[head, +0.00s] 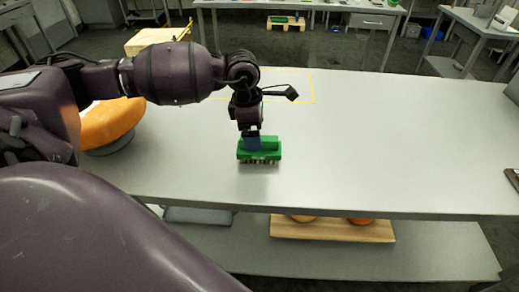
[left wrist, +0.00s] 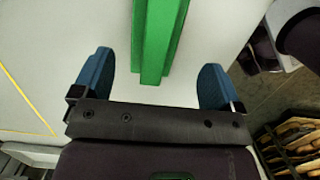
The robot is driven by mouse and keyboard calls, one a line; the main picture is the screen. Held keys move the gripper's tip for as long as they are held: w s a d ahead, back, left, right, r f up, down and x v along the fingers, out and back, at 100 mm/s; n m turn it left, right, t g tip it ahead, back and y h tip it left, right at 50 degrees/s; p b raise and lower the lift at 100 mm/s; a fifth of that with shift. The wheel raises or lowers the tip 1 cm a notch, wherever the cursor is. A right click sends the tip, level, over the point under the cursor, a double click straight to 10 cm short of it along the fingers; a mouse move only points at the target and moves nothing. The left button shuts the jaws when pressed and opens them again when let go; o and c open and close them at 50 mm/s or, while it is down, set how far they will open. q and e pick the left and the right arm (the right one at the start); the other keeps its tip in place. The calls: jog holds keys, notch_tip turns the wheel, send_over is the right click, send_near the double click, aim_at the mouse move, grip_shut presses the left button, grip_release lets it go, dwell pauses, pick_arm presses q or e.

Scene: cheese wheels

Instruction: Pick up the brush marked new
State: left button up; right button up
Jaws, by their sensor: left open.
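A green brush (head: 270,143) stands on the grey table, bristles down, near the front edge in the head view. No marking on it is legible. My left gripper (head: 252,143) points down at the brush from above, its blue fingers overlapping the brush's top in the head view. In the left wrist view the green brush (left wrist: 158,35) reaches in from the top, between the two open blue fingers of my left gripper (left wrist: 157,65). Gaps show on both sides, so the fingers are not closed on it. My right gripper is not in view.
An orange cheese wheel (head: 110,122) sits at the table's left, partly behind my arm. A wooden board (head: 330,230) with orange wheels lies on the lower shelf. A yellow outline (head: 314,88) marks the table's back.

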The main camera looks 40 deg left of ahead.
pick_arm(q)
jog(key=shift+w+d+f, duration=0.15)
jog(key=shift+w+f, duration=0.05)
jog(key=shift+f, duration=0.7)
jog(key=shift+w+d+f, duration=0.1)
jog(key=shift+w+f, duration=0.1)
jog(key=shift+f, duration=0.65)
jog(key=shift+w+d+f, duration=0.15)
jog(key=shift+w+f, duration=0.05)
jog(key=shift+f, duration=0.7)
jog(key=shift+c, duration=0.4)
jog(key=c, duration=1)
jog(key=shift+r, duration=0.1)
notch_tip(320, 180, up, 20)
jog(key=shift+p, duration=0.35)
jog(key=shift+c, duration=0.2)
